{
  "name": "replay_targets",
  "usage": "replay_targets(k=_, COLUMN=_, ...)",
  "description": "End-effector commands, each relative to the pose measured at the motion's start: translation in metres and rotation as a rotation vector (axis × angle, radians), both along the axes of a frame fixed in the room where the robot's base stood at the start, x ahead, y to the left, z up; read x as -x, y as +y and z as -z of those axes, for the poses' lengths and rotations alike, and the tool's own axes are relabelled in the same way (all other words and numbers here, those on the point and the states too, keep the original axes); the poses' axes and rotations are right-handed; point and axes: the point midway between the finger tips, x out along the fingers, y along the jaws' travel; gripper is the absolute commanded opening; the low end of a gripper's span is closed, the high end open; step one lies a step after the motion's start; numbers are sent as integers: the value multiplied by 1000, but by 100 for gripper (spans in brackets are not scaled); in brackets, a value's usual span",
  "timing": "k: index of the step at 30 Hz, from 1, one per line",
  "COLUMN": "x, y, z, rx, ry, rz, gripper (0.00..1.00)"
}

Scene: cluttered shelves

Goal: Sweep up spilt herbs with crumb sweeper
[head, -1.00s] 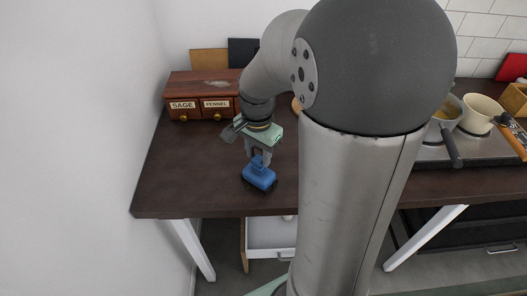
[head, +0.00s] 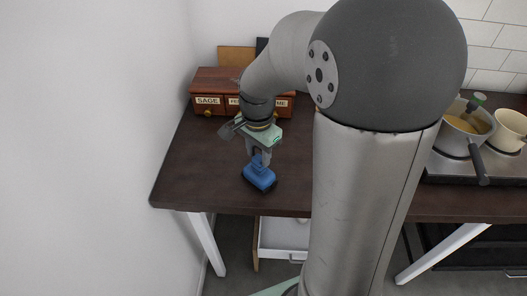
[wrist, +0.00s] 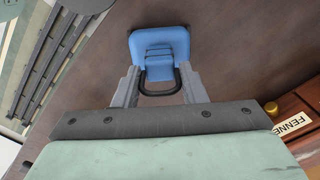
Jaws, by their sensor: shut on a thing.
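The blue crumb sweeper (head: 260,178) is held upright over the front left part of the dark table; I cannot tell whether it touches the top. My gripper (head: 258,157) is above it, shut on its handle. In the wrist view the sweeper (wrist: 160,40) lies beyond the fingers of my gripper (wrist: 157,85), with its dark handle loop between them. I cannot make out spilt herbs in the current views.
A wooden spice drawer box (head: 216,80) labelled SAGE stands at the back left, partly behind my arm. A pot (head: 466,130) and a cream cup (head: 508,131) are at the right. A white wall (head: 90,150) bounds the left. Bare table (head: 200,170) lies left of the sweeper.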

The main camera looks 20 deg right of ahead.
Motion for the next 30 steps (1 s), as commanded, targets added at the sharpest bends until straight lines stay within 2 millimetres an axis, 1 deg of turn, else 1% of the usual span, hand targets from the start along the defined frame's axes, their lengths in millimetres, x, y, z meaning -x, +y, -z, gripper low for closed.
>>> replay_targets(k=7, x=-8, y=17, z=2, rx=0, ry=-1, rz=-2, gripper=12)
replay_targets(k=17, x=-8, y=19, z=1, rx=-1, ry=0, rz=-1, gripper=12)
replay_targets(k=20, x=-8, y=19, z=-4, rx=-1, ry=0, rz=-1, gripper=12)
replay_targets(k=30, x=-8, y=19, z=-38, rx=0, ry=-1, rz=-1, gripper=12)
